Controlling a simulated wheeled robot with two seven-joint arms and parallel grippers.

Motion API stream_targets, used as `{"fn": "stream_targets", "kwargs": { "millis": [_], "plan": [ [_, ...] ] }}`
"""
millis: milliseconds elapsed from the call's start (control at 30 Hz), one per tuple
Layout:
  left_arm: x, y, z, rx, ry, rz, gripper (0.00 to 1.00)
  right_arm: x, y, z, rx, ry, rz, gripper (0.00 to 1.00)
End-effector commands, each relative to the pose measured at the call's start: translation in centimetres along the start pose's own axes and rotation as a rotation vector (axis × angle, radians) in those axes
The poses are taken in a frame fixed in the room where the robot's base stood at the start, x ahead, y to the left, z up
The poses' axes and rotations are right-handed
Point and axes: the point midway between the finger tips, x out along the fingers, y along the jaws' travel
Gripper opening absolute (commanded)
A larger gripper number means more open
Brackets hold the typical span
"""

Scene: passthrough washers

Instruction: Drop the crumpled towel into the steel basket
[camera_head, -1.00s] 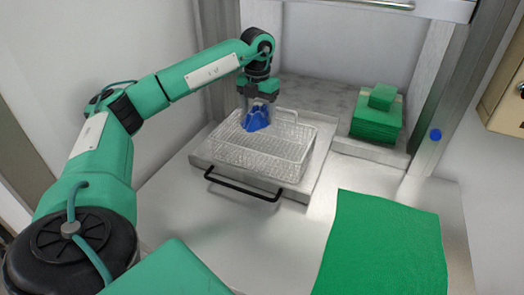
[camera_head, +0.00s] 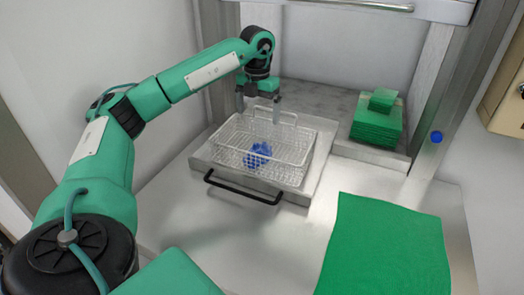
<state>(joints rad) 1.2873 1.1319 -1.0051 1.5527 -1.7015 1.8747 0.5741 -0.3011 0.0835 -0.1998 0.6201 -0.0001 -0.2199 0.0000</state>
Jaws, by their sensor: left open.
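The steel basket (camera_head: 297,150) is a wire mesh basket on a metal tray with a black handle. The crumpled towel (camera_head: 258,156) is blue and lies inside the basket, seen partly through the mesh of its front wall. My left gripper (camera_head: 258,108) is above the back left part of the basket, pointing down. Its fingers are spread apart and hold nothing. The towel is below the fingers and apart from them. My right gripper is not in view.
A flat green cloth (camera_head: 385,248) lies on the metal counter (camera_head: 285,240) at the front right. A stack of folded green cloths (camera_head: 377,124) stands on the raised ledge at the back right. A blue button (camera_head: 436,137) is on the right post. The counter in front of the basket is clear.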

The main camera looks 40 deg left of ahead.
Motion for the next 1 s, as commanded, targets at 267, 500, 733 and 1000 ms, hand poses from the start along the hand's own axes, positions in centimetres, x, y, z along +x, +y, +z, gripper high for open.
{"fn": "stream_targets", "kwargs": {
  "millis": [267, 500, 733, 1000],
  "plan": [
    [-5.2, 0.0, 0.0, 0.001, -0.003, -0.001, 0.96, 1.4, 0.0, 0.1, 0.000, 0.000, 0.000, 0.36],
    [-8.4, 0.0, 0.0, 0.001, -0.004, -0.001, 0.96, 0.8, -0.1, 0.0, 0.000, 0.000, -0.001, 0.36],
    [-10.7, 0.0, 0.0, 0.001, -0.003, -0.001, 0.96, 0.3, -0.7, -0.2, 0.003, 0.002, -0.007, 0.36],
    [-11.9, 0.0, 0.0, 0.001, -0.001, -0.001, 0.96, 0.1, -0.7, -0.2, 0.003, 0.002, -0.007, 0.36]
  ]
}}
